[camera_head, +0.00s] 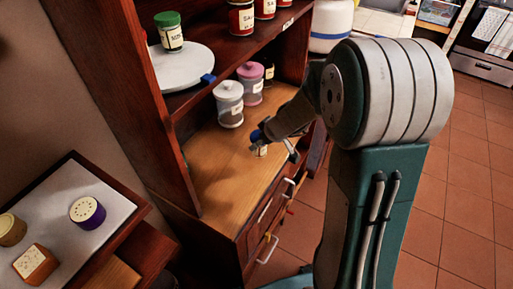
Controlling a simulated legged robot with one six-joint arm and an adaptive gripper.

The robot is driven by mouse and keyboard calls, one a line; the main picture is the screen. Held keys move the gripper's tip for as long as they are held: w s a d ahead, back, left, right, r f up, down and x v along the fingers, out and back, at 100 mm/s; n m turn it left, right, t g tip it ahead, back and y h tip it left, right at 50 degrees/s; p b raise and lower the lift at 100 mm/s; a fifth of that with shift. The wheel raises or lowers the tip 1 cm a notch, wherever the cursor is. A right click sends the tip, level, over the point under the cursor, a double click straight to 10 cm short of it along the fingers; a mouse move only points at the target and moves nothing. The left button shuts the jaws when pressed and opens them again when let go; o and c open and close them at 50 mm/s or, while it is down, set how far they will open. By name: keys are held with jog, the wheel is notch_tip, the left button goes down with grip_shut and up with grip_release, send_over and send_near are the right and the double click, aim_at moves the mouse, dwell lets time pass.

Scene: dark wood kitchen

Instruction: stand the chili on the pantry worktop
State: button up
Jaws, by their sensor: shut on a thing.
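My gripper (273,146) is low over the front part of the pantry worktop (215,178), a light wood surface inside the dark wood cupboard. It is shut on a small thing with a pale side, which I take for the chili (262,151). Most of the chili is hidden by the fingers, and its label cannot be read. It looks upright, at or just above the worktop; I cannot tell whether it touches.
A white-lidded jar (229,104) and a pink-lidded jar (250,83) stand behind my gripper, with a dark jar beside them. The shelf above holds a green-lidded jar (169,32) on a white round tray (186,67). The worktop's left part is clear.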

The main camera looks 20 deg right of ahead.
jog(key=w+f, duration=0.1)
jog(key=f, duration=0.1)
jog(key=w+f, duration=0.1)
jog(key=shift+w+a+f, duration=0.1)
jog(key=shift+w+a, duration=0.15)
jog(key=shift+w, duration=0.1)
jog(key=shift+f, duration=1.6)
jog(key=o, duration=1.2)
